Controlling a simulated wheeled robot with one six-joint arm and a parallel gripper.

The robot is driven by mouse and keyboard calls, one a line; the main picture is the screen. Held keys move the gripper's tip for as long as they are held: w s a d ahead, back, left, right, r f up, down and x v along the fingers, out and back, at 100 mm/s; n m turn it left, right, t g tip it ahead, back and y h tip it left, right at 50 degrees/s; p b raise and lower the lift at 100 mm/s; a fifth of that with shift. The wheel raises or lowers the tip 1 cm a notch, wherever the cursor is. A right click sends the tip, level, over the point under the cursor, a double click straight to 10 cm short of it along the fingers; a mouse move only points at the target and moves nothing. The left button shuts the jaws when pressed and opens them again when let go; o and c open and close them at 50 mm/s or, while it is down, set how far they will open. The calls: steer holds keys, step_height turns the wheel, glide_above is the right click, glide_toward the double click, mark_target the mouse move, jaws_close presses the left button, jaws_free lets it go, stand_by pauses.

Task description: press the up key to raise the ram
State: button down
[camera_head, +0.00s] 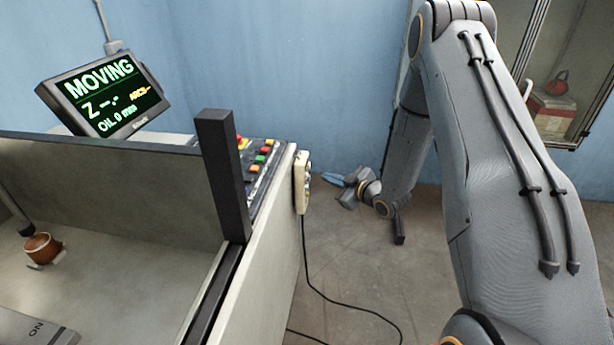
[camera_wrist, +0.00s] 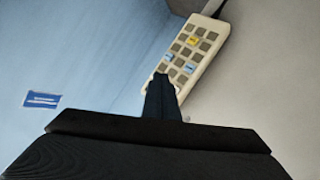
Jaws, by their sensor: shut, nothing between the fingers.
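The cream hand pendant (camera_head: 300,188) hangs on the right side of the machine. In the wrist view the pendant (camera_wrist: 206,52) shows its face, with grey keys, a yellow key (camera_wrist: 193,40) and light-blue keys (camera_wrist: 189,69). The key markings are too small to read, so I cannot tell which is the up key. My gripper (camera_head: 328,179) is shut and empty, just right of the pendant, with a small gap showing. In the wrist view my fingertips (camera_wrist: 160,82) overlap the pendant's lower end and hide part of it. A copper-coloured electrode (camera_head: 42,248) sits below the dark ram rod (camera_head: 14,212).
A panel of coloured buttons (camera_head: 262,158) lies behind the dark post (camera_head: 222,175). A black cable (camera_head: 330,300) runs down from the pendant to the floor.

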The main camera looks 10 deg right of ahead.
steer(key=shift+s+d, duration=0.2)
steer(key=shift+d, duration=0.3)
steer(key=shift+s+d, duration=0.15)
steer(key=shift+d, duration=0.35)
steer(key=s+d+r+m+g+h, duration=0.3)
steer(key=s+r+m+g+h, duration=0.3)
steer(key=s+r, duration=0.35)
steer(key=s+a+r+m+g, duration=0.2)
steer(key=s, duration=1)
steer(key=s+a+r+m+g+h, duration=0.1)
steer(key=s+a+r+m+g, duration=0.1)
steer(key=s, duration=1)
steer(key=shift+s+a+r+m+g, duration=0.15)
steer(key=shift+a+r+m+g, duration=0.15)
steer(key=shift+a+m+g, duration=0.25)
